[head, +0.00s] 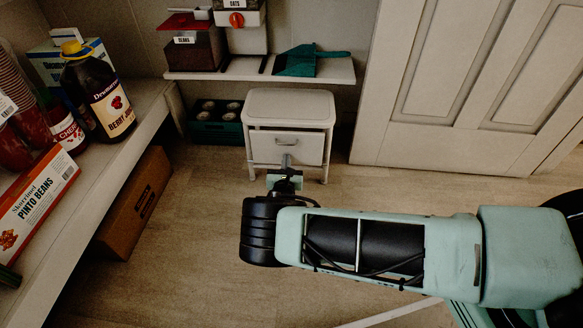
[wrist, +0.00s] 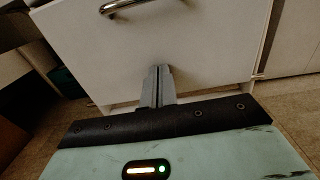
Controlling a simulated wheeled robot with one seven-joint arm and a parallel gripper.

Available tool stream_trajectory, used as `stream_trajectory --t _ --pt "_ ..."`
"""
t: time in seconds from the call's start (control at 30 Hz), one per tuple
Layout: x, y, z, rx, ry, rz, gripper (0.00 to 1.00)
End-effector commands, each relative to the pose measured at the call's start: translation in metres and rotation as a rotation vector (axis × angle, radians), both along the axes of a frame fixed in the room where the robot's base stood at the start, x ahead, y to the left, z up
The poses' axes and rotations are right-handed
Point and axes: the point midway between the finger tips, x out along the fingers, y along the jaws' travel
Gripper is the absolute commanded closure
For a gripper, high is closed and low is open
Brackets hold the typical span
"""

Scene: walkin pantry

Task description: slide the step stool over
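The white step stool (head: 289,110) stands on the floor by the back wall, below the low shelf. Its front panel (wrist: 195,45) fills much of the wrist view, with a metal handle (wrist: 124,5) at the top. My gripper (head: 287,160) is in front of this panel, just below the handle. In the wrist view the fingers (wrist: 158,72) look close together, with their tips at or very near the panel. I cannot tell whether they touch it. Nothing shows between them.
A dark green crate (head: 215,130) of jars stands left of the stool. A cardboard box (head: 135,203) sits under the left shelf (head: 62,215). A white panelled door (head: 450,85) is at the right. Bare floor (head: 380,185) lies right of the stool.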

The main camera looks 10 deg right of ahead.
Motion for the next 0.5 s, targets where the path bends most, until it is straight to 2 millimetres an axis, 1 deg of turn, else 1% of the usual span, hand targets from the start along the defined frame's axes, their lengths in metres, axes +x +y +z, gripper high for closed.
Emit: stream_trajectory --t 0.03,0.27,0.5 --pt "0.009 -0.003 -0.001 0.0 -0.003 -0.001 1.0" --pt "0.047 -0.016 -0.003 0.0 -0.003 -0.001 1.0" --pt "0.102 -0.032 -0.005 0.002 -0.004 -0.002 1.0"
